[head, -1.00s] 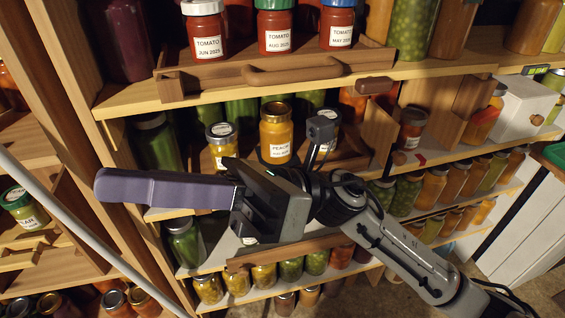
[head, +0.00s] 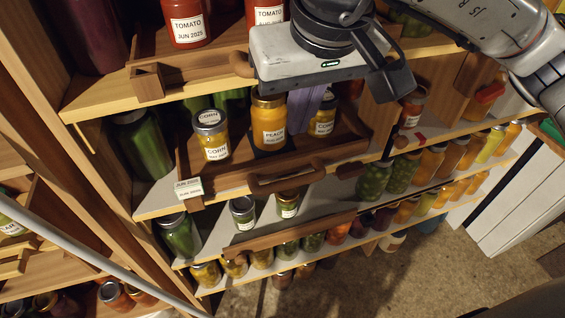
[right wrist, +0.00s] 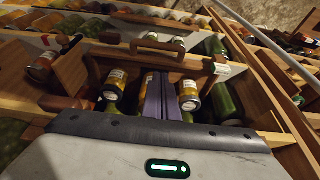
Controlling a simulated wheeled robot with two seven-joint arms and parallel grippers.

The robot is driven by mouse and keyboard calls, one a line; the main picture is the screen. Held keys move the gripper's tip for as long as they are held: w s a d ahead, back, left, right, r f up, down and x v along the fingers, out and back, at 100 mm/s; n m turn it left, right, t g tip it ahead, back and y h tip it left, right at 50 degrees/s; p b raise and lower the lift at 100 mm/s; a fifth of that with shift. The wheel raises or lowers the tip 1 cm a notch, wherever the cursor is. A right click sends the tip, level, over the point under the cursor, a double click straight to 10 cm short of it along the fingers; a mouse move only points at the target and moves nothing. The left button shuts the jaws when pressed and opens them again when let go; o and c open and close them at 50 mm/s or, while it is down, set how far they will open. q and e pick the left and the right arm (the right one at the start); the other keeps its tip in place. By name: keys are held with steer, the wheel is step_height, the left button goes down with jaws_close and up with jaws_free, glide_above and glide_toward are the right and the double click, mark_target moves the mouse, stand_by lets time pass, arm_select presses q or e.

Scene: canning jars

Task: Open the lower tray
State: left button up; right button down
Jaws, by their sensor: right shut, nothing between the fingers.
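The lower tray (head: 350,150) is a brown wooden tray on the middle shelf, with a bar handle (head: 287,178) on its front board. The front board is near the shelf's front edge. It holds a peach jar (head: 268,135) and two corn jars (head: 212,147) (head: 322,122). My right gripper (head: 304,125) reaches down from above, its purple fingers between the peach jar and the right corn jar, behind the front board. In the right wrist view the fingers (right wrist: 158,88) are together and hold nothing; the handle (right wrist: 160,44) lies beyond them. Contact with the tray is unclear. My left gripper is out of view.
The upper tray (head: 190,60) with tomato jars (head: 186,22) is close above, partly hidden by my right gripper's body. Jars stand on the shelves below and to the right. A small label card (head: 188,188) is at the tray's left. The floor in front is clear.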

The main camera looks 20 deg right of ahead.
mark_target(283, 168)
steer(key=p+x, duration=0.1)
steer(key=x, duration=1.7)
steer(key=shift+a+f, duration=0.15)
